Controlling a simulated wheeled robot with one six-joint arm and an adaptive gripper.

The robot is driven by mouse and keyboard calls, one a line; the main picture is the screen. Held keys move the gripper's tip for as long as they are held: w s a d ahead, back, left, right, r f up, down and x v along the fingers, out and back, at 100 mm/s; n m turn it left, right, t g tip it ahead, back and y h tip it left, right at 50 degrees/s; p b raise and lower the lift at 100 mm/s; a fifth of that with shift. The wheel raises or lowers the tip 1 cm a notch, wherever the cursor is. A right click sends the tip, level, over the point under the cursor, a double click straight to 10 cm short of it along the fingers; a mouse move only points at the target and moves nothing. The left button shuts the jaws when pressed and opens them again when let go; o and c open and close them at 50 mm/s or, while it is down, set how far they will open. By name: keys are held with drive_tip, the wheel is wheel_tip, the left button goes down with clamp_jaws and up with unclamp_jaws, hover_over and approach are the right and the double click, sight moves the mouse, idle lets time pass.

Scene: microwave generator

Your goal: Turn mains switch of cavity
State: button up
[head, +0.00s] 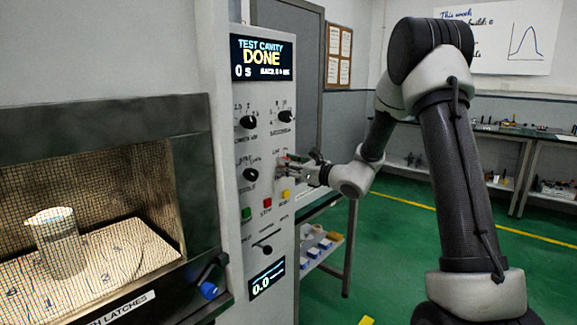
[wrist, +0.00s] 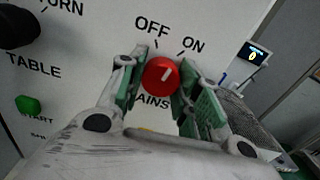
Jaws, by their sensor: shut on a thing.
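The mains switch is a round red knob (wrist: 162,76) on the white panel, under the printed words OFF and ON. Its white pointer line tilts up and to the right, toward the ON side. My gripper (wrist: 158,84) is shut on the knob, with one green-padded finger on its left and one on its right. In the head view my gripper (head: 288,168) reaches the control panel (head: 268,215) from the right and mostly hides the knob. The cavity (head: 85,230) is at the left, behind a mesh door, with a beaker (head: 58,245) inside.
The panel display (head: 262,58) reads TEST CAVITY DONE, 0 s. Black knobs (head: 249,122) are near my gripper, with a green button (head: 246,214), a red button (head: 267,204) and a yellow button (head: 285,195) below. A blue-tipped latch handle (head: 209,289) is at the door. The green floor at right is open.

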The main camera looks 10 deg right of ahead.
drive_tip(key=shift+n, duration=4.2)
drive_tip(key=o, duration=1)
drive_tip(key=shift+o, duration=0.2)
drive_tip(key=shift+d, duration=0.1)
drive_tip(key=v, duration=1.2)
